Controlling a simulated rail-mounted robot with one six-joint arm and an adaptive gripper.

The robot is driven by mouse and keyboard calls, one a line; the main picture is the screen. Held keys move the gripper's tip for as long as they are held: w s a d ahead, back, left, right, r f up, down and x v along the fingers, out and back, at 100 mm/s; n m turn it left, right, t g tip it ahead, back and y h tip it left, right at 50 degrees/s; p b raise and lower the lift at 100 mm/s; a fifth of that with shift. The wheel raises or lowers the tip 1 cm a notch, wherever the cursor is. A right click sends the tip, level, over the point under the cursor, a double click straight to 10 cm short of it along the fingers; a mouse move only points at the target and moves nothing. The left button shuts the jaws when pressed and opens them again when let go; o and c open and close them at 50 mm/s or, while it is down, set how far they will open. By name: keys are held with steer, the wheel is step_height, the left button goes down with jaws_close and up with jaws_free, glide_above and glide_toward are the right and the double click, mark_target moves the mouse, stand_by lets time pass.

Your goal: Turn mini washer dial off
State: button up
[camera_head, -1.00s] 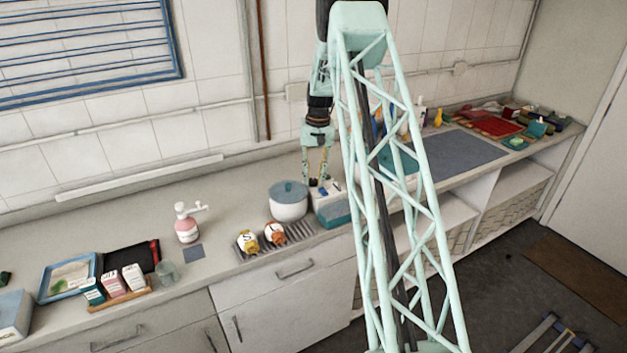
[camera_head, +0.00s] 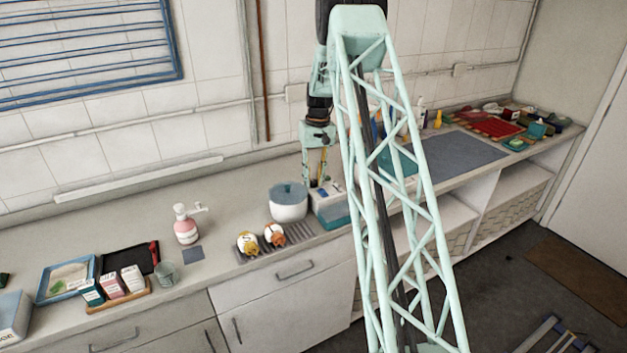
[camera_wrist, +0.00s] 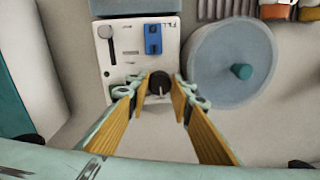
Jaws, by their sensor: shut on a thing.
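The mini washer's white control panel (camera_wrist: 118,38) shows in the wrist view, with a black round dial (camera_wrist: 160,84) near one corner. The dial carries a pale pointer line. A blue switch (camera_wrist: 153,39) and a grey slider knob (camera_wrist: 105,31) sit on the same panel. My gripper (camera_wrist: 160,88) has its two yellow-lined fingers on either side of the dial and is shut on it. In the head view my gripper (camera_head: 315,183) reaches down to the white box with a teal front (camera_head: 335,211). The dial is too small to make out there.
A round white tub with a blue-grey lid (camera_head: 288,202) stands close beside the panel. A drain rack (camera_head: 296,234) with two small round-topped items is in front. A soap bottle (camera_head: 185,228) stands to the left. The counter between has free room.

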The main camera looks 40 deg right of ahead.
mark_target(315, 181)
steer(key=o, duration=0.6)
steer(key=shift+r, duration=0.15)
step_height(315, 181, up, 12)
steer(key=shift+s+d, duration=0.15)
steer(key=shift+d, duration=0.2)
stand_by(0.8)
